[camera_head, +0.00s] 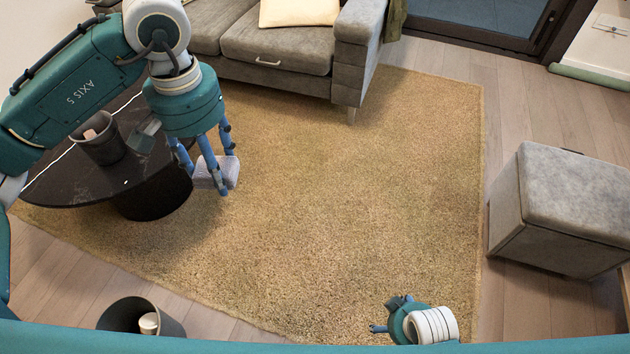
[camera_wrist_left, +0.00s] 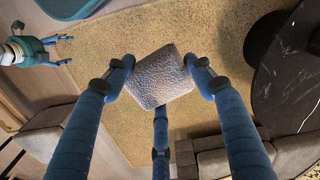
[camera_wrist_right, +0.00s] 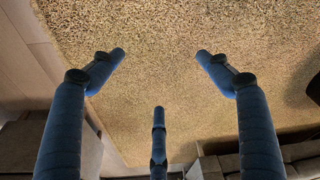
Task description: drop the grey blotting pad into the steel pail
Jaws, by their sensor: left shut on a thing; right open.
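The grey blotting pad (camera_head: 215,172), a thick pale grey block, is held between the fingers of my left gripper (camera_head: 212,180), which is shut on it above the rug near the table. The pad's rough grey face shows in the left wrist view (camera_wrist_left: 160,78). A grey, open-topped pail (camera_head: 168,323) stands on the floor at the bottom left with a whitish cylinder inside. A smaller dark grey container (camera_head: 103,150) stands on the table; I cannot tell for certain which is steel. My right gripper (camera_head: 385,318) is open and empty over the rug, also in its wrist view (camera_wrist_right: 160,72).
A round black table (camera_head: 60,185) stands at left under my left arm. A grey sofa (camera_head: 282,50) is at the back and a grey pouf (camera_head: 575,195) at the right. The middle of the tan rug (camera_head: 340,190) is clear.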

